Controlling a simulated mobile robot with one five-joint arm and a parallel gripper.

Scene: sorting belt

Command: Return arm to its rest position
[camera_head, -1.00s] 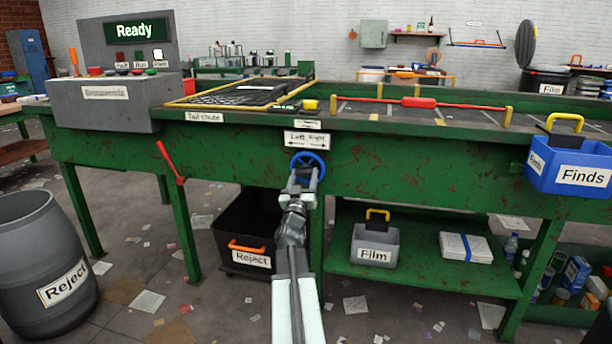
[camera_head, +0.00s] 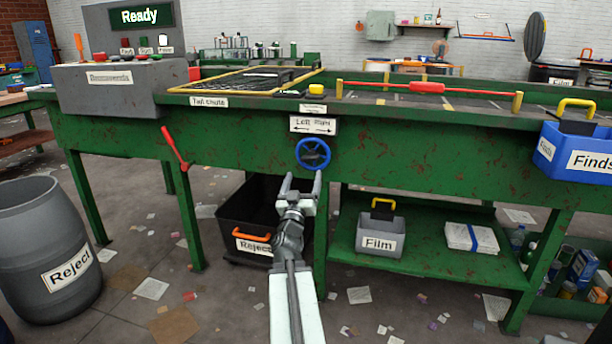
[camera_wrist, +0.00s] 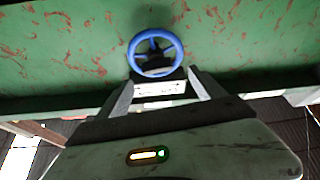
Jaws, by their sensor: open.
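My gripper (camera_head: 302,184) is open and empty in the head view, its two fingers apart and pointing up toward the belt's green front. It stands below the blue handwheel (camera_head: 313,153), which is mounted under the "Left Right" label (camera_head: 313,125). The fingertips look clear of the wheel. In the wrist view the handwheel (camera_wrist: 156,54) shows beyond the fingertips of my gripper (camera_wrist: 160,78), with nothing between the fingers. My arm stretches forward from the bottom of the head view.
A black Reject bin (camera_head: 232,215) stands under the belt, just left of my gripper. A grey Film box (camera_head: 380,243) sits on the lower green shelf (camera_head: 430,268). A red lever (camera_head: 174,148) sticks out at left. A grey Reject barrel (camera_head: 40,225) stands front left.

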